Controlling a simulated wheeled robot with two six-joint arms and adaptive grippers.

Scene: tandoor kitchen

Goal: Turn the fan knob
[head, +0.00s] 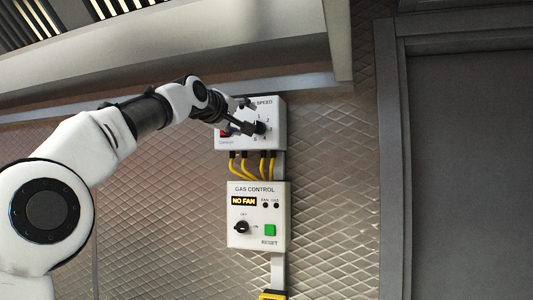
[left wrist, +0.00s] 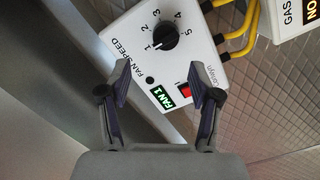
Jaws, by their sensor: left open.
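The fan knob (left wrist: 165,36) is black and round, on a white FAN SPEED box (left wrist: 118,37) with a dial marked 1 to 5. Its white mark appears to point towards 1, and the green display (left wrist: 163,98) reads FAN 1. A red switch (left wrist: 184,90) sits beside the display. In the head view the knob (head: 261,128) shows just right of my left gripper (head: 248,116), which partly covers the box (head: 276,142). My left gripper (left wrist: 158,80) is open and empty, and the knob lies beyond its fingertips. I cannot see contact. My right gripper is not in view.
A white GAS CONTROL box (head: 259,216) hangs below, with a display reading NO FAN, a black knob (head: 241,227) and a green button (head: 270,230). Yellow cables (head: 248,167) join the boxes. A grey door (head: 470,170) is at the right.

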